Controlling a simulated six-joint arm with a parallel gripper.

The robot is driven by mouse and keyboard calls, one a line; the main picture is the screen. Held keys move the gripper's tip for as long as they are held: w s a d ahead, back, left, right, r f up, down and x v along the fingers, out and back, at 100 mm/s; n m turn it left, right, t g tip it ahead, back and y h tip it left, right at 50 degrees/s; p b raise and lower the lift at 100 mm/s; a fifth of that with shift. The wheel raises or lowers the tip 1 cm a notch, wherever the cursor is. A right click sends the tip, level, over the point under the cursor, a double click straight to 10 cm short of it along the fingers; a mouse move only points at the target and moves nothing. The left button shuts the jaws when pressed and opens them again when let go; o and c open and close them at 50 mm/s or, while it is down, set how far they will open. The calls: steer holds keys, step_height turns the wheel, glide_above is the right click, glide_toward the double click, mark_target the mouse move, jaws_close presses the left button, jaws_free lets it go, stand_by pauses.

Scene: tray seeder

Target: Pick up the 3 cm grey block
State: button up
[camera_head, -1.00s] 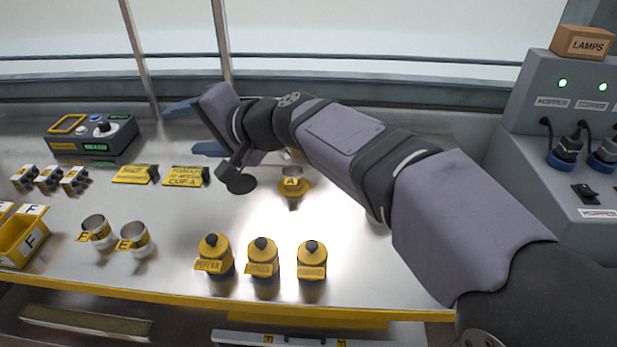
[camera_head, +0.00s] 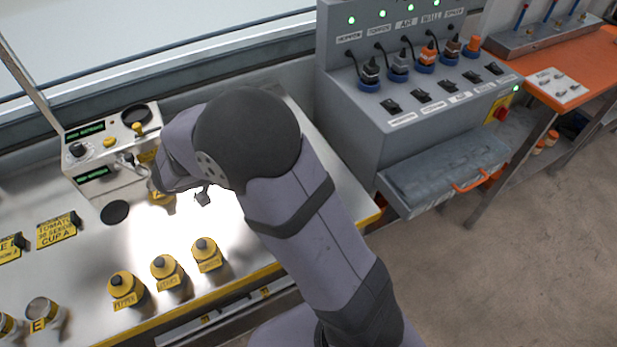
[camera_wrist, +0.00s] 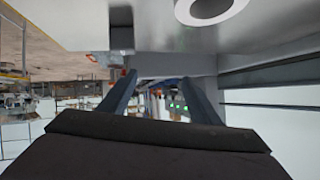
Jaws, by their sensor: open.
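I cannot make out a 3 cm grey block in either view. My gripper (camera_wrist: 160,76) shows in the wrist view as two blue-grey fingers, apart and with nothing held between them. The wrist view is upside down, with the bench top (camera_wrist: 90,18) along its upper edge. In the head view my bent arm hides the fingers and part of the bench (camera_head: 75,265) behind it. A small dark shape beside my wrist there is too unclear to name.
Three yellow-capped jars (camera_head: 167,271) stand near the bench's front edge. A control box (camera_head: 107,150) with dials is at the back left. A grey panel (camera_head: 395,100) with plugs and switches stands right, above a metal drawer (camera_head: 440,175). Yellow label plates (camera_head: 57,232) lie left.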

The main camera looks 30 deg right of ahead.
steer(key=s+d+g+h, duration=0.2)
steer(key=s, duration=0.3)
steer(key=shift+s+a+f, duration=0.1)
steer(key=shift+a+f, duration=0.05)
steer(key=shift+f, duration=1.55)
steer(key=shift+s+a+f, duration=0.1)
steer(key=shift+f, duration=1.55)
steer(key=shift+d, duration=0.1)
steer(key=shift+x, duration=2.5)
steer(key=shift+f, duration=0.1)
steer(key=c, duration=1.2)
steer(key=shift+o, duration=0.2)
